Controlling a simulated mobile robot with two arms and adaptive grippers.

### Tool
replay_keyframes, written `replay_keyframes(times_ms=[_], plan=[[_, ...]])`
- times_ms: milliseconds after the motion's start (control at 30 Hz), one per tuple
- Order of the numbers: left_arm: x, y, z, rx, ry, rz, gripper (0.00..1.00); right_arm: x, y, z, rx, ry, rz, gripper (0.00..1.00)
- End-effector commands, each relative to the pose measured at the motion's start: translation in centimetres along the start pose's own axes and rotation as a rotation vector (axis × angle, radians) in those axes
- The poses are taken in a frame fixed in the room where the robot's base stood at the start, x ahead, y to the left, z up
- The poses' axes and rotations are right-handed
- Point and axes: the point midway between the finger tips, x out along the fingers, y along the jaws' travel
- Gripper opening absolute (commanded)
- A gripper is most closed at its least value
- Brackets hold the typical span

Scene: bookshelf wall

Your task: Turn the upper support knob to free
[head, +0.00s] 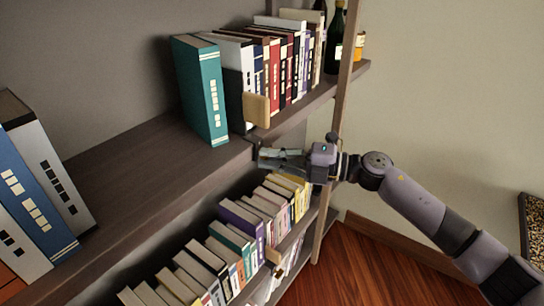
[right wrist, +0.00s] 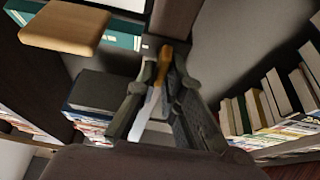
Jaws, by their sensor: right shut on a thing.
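My right gripper (head: 270,158) is at the front edge of the upper shelf, below the row of books. In the right wrist view its two fingers (right wrist: 166,62) come together on the upper support knob, shown as a small orange-brown piece (right wrist: 162,66) between them. The fingers hide most of the knob, and its turned position cannot be read. A pale wooden block (head: 256,109) sits at the shelf's front edge just above the gripper. It also shows at the upper left of the right wrist view (right wrist: 65,27). My left gripper is not in view.
A teal book (head: 202,90) stands at the left of the upper row. Bottles (head: 336,45) stand at its far end. Floor (head: 355,265) is clear at right.

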Motion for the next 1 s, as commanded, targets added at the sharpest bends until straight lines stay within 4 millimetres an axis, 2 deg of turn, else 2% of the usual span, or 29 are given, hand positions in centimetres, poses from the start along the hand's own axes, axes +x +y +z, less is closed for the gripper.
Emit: replay_keyframes(times_ms=[167, 200, 467, 800, 867, 1000], plan=[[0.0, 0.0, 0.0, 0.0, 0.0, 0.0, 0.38, 0.0, 0.0, 0.0, -0.003, 0.001, -0.001, 0.0], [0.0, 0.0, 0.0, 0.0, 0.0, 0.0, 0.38, 0.0, 0.0, 0.0, -0.003, 0.001, -0.001, 0.11], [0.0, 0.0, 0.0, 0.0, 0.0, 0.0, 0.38, 0.0, 0.0, 0.0, -0.001, 0.0, 0.0, 0.28], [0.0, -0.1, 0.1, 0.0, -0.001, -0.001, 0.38, -0.3, 0.0, 0.0, 0.0, -0.001, 0.0, 0.28], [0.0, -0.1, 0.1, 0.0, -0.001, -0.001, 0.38, -0.8, -0.1, 0.1, 0.0, -0.002, 0.0, 0.28], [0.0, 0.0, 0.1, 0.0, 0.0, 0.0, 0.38, -3.2, -0.1, 0.1, 0.001, -0.003, -0.002, 0.28]])
